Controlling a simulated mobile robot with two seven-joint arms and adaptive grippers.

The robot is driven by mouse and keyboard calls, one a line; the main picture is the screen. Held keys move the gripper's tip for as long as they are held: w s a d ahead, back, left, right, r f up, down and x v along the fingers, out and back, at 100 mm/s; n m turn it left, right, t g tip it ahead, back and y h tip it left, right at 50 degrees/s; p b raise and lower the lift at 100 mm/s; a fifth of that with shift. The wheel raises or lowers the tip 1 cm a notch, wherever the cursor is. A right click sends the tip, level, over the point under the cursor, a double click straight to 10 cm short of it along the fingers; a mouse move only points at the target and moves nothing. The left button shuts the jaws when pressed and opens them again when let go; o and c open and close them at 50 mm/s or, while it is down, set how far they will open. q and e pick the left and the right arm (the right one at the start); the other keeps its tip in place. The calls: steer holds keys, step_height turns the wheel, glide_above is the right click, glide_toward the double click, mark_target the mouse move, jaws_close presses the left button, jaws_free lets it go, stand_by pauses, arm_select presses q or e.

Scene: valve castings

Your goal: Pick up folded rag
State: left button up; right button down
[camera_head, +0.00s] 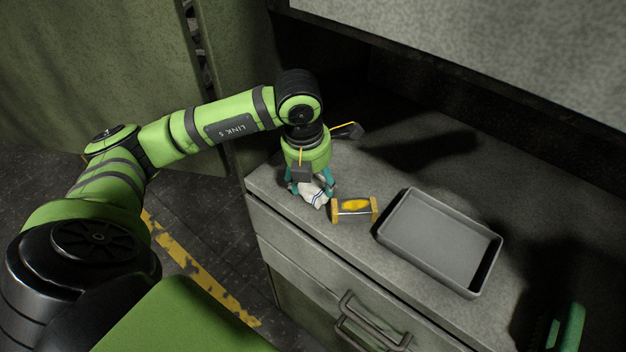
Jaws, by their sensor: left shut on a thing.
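The folded rag (313,194) is white with a dark stripe and sits at the left end of the grey counter. My left gripper (311,188) points down over it, with teal fingers on either side, and is shut on the rag. The gripper hides part of the rag. I cannot tell whether the rag touches the counter. My right gripper is not in view.
A yellow-ended block-like object (354,209) stands just right of the rag. A grey empty tray (440,243) lies further right on the counter (340,252). A green-handled thing (570,328) is at the lower right. Drawer handles (372,322) stick out in front.

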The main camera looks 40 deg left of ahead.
mark_target(315, 180)
arm_select(q)
steer(key=shift+r, duration=0.4)
step_height(315, 180, up, 3)
steer(key=shift+w+f+b, duration=0.1)
steer(key=shift+f+b, duration=0.05)
steer(key=shift+b, duration=0.7)
steer(key=s+d+r, duration=0.6)
steer(key=d+r, duration=0.1)
steer(key=d, duration=0.2)
steer(key=shift+s+d+r+b, duration=0.2)
steer(key=shift+s+d+b, duration=0.1)
steer(key=shift+d, duration=0.1)
